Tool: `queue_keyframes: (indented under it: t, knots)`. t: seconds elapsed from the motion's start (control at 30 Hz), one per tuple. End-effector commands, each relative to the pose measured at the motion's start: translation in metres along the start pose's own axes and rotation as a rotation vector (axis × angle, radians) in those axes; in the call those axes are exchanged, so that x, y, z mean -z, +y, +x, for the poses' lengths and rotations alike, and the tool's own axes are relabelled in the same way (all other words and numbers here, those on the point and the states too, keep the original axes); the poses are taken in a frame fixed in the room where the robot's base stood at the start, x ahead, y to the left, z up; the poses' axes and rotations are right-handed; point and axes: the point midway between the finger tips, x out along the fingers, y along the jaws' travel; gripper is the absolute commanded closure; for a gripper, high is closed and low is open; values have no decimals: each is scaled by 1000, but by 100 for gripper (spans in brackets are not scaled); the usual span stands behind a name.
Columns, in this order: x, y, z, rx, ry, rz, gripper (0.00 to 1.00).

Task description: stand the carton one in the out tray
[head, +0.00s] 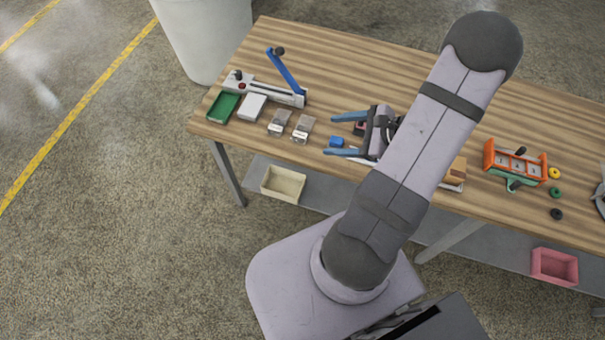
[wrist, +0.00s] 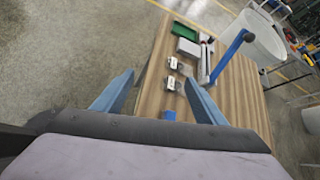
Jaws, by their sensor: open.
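A brown carton-coloured block (head: 457,172) shows at the right edge of my arm in the head view, partly hidden by the arm, with something white under it. A green tray (head: 222,107) lies at the bench's left end, beside a white tray or box (head: 252,107); I cannot tell which is the out tray. Both show in the wrist view, green (wrist: 186,32) and white (wrist: 188,47). My gripper (head: 329,135) is open and empty over the front of the bench, its blue fingers pointing left. It also shows in the wrist view (wrist: 159,78).
Two small clear-and-grey pieces (head: 279,123) (head: 302,128) and a blue block (head: 336,142) lie near my fingers. A blue-levered device (head: 285,75) stands behind the trays. An orange rack (head: 515,162) stands to the right. Bare wood (head: 340,65) lies at the back.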

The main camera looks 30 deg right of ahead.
Motion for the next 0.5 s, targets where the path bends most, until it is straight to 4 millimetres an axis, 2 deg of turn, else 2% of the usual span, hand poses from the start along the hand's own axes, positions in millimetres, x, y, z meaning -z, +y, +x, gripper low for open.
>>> queue_keyframes:
  t: [0.03, 0.1, 0.2, 0.33, 0.4, 0.5]
  knots:
    - [-28, 18, 11, -119, 8, -131, 35]
    - [-56, 48, 18, -278, 23, -307, 35]
    - [-85, 89, 20, -489, 47, -572, 35]
    - [-106, 130, 10, -728, 83, -939, 35]
    - [-113, 145, 2, -835, 101, -1137, 35]
    - [-119, 156, -8, -955, 125, -1404, 35]
